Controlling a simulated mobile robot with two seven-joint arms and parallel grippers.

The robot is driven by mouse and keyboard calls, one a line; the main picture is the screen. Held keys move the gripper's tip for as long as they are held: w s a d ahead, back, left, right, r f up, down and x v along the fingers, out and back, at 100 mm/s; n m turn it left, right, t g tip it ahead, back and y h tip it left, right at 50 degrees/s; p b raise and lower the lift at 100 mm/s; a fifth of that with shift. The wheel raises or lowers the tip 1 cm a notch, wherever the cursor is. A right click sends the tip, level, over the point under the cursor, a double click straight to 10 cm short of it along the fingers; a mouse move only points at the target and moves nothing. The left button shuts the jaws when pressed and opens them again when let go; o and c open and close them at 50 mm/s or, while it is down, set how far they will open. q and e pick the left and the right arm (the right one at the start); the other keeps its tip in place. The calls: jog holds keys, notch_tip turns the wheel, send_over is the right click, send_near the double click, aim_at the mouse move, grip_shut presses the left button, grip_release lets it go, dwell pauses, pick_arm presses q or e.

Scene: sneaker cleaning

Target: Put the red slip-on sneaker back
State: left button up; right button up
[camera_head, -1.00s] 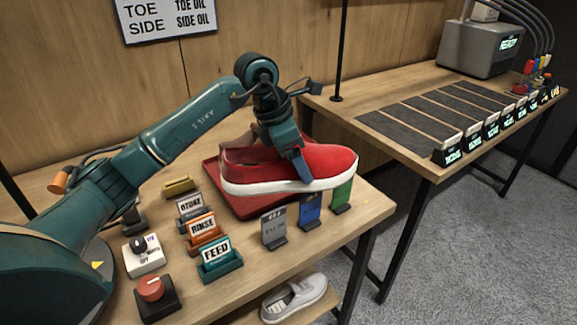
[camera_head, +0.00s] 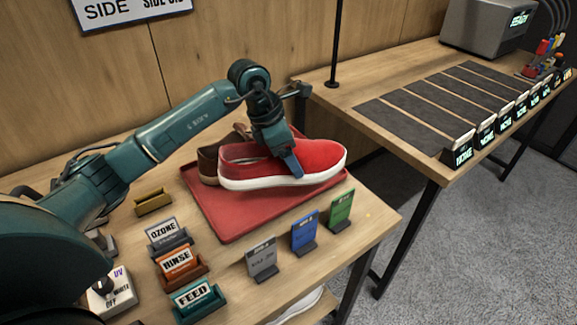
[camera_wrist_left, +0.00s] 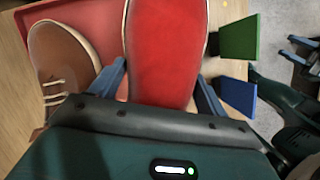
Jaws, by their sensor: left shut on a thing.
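The red slip-on sneaker (camera_head: 300,163) with a white sole is over the red tray (camera_head: 237,220) on the near table. My left gripper (camera_head: 292,160) is shut on it, with a blue finger against its near side. In the left wrist view the red upper (camera_wrist_left: 165,55) lies between the two blue fingers (camera_wrist_left: 160,88). I cannot tell whether its sole touches the tray. A brown lace-up shoe (camera_head: 208,163) sits on the tray just left of and behind the red one, partly hidden; it also shows in the left wrist view (camera_wrist_left: 58,55).
Gray, blue (camera_head: 305,232) and green (camera_head: 341,210) cards stand in front of the tray. OZONE, RINSE (camera_head: 178,265) and FEED holders stand left. A second table with dark mats (camera_head: 405,125) and labelled stands is at right.

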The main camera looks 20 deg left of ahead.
pick_arm(q)
notch_tip(320, 180, down, 4)
jog(key=shift+r, duration=0.15)
pick_arm(e)
jog(key=shift+w+r, duration=0.1)
jog(key=shift+w, duration=0.05)
pick_arm(q)
jog(key=shift+f, duration=0.4)
jog(key=o, duration=1.2)
pick_arm(e)
jog(key=shift+w+a+r, duration=0.1)
jog(key=shift+a+r, duration=0.05)
pick_arm(q)
jog(key=shift+r, duration=0.15)
